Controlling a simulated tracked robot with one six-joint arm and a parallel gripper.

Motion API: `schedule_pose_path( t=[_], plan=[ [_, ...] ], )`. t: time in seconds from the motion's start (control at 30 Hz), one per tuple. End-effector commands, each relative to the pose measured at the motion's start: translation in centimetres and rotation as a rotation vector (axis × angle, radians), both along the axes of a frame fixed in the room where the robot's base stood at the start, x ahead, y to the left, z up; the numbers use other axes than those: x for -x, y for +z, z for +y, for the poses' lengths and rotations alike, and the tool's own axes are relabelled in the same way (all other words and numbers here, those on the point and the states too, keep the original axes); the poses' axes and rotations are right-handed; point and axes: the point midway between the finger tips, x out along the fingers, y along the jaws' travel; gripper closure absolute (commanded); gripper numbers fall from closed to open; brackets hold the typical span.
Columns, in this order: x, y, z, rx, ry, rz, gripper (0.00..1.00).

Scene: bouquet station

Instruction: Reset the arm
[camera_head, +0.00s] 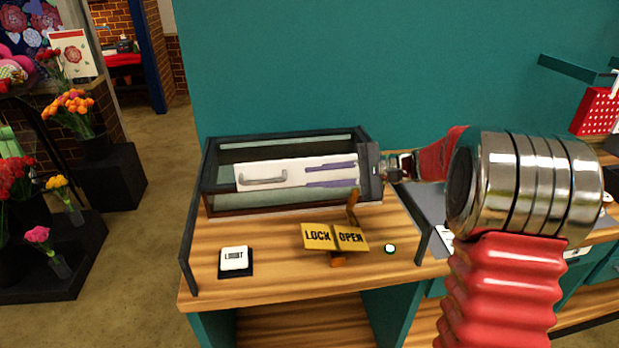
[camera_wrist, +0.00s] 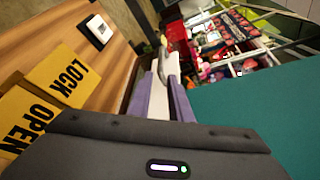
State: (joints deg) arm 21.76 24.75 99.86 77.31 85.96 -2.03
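My gripper (camera_head: 307,177) reaches in from the right on my red arm, at the right end of a dark-framed glass case. Its dark palm lies at the case's right side, and its two purple fingers point left across a white panel with a grey handle (camera_head: 264,180). The fingers are apart, with nothing visibly clamped between them. In the wrist view the fingers (camera_wrist: 165,75) also stand apart, with the white panel showing between them. I cannot tell whether the fingers touch the panel or the case.
The glass case (camera_head: 285,207) stands on a wooden counter (camera_head: 300,283). In front are a yellow LOCK/OPEN sign (camera_head: 318,237) with an orange lever (camera_head: 352,206), a white switch (camera_head: 234,258) and a small round button (camera_head: 390,249). Flowers on dark stands are at left. A teal wall is behind.

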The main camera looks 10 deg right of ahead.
Motion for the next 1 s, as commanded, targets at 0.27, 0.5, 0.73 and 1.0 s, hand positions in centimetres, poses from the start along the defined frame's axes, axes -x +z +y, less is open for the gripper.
schedule_pose_path(
  t=[0.27, 0.5, 0.73, 1.0],
  plan=[
    [0.0, 0.0, 0.0, 0.0, 0.0, 0.0, 0.81],
    [1.6, 0.3, 1.2, 0.063, 0.028, -0.002, 0.81],
    [6.2, 0.4, 3.5, 0.239, 0.096, -0.012, 0.81],
    [12.1, -0.2, 5.0, 0.47, 0.174, -0.047, 0.81]
  ],
)
